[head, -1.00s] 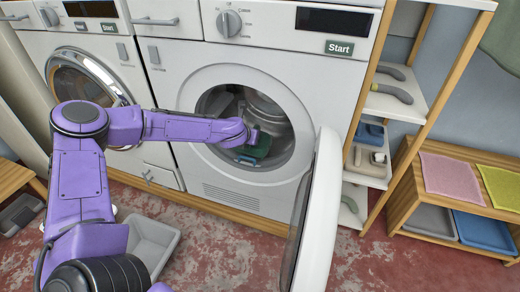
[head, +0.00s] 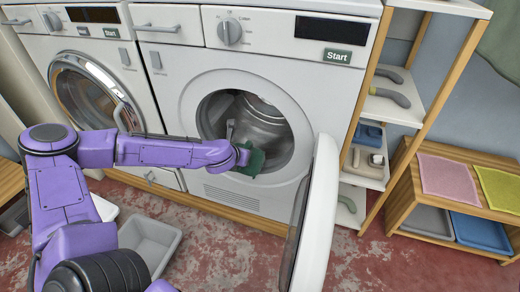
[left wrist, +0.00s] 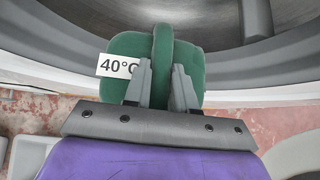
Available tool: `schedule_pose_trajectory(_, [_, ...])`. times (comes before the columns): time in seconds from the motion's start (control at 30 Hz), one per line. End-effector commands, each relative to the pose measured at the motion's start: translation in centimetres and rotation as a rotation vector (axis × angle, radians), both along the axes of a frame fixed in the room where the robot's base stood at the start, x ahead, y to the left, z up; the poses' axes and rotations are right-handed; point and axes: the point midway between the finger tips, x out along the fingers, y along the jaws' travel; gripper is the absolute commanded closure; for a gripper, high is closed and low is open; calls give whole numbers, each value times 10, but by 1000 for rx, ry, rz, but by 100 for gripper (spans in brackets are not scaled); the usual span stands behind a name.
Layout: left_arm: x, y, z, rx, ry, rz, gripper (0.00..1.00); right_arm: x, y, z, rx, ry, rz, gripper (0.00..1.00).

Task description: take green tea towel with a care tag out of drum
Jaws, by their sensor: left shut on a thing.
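The green tea towel (head: 252,163) is a folded dark green bundle at the front of the open drum (head: 262,120). In the left wrist view the towel (left wrist: 193,65) carries a white care tag (left wrist: 117,66) reading 40°C. My left gripper (left wrist: 160,80) is shut on a raised fold of the towel; in the head view the gripper (head: 241,155) is at the lower part of the door opening. The drum rim shows behind the towel, and red floor shows below it. My right gripper is not in view.
The open dryer door (head: 314,225) stands to the right of the opening. A grey bin (head: 150,245) is on the floor below my left arm. A wooden shelf (head: 400,110) and a low bench with pink (head: 447,175) and yellow cloths are at right.

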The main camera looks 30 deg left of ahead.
Motion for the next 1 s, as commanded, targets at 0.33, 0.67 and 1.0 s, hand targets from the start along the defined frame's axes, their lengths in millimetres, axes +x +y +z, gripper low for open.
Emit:
schedule_pose_trajectory(0.33, [-28, -7, 3, -2, 0, 1, 100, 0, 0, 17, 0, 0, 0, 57])
schedule_pose_trajectory(0.67, [-55, -14, 3, -3, 0, 0, 100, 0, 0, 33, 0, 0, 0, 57])
schedule_pose_trajectory(1.0, [-71, -18, 1, -1, -1, 0, 100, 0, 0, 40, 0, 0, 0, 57])
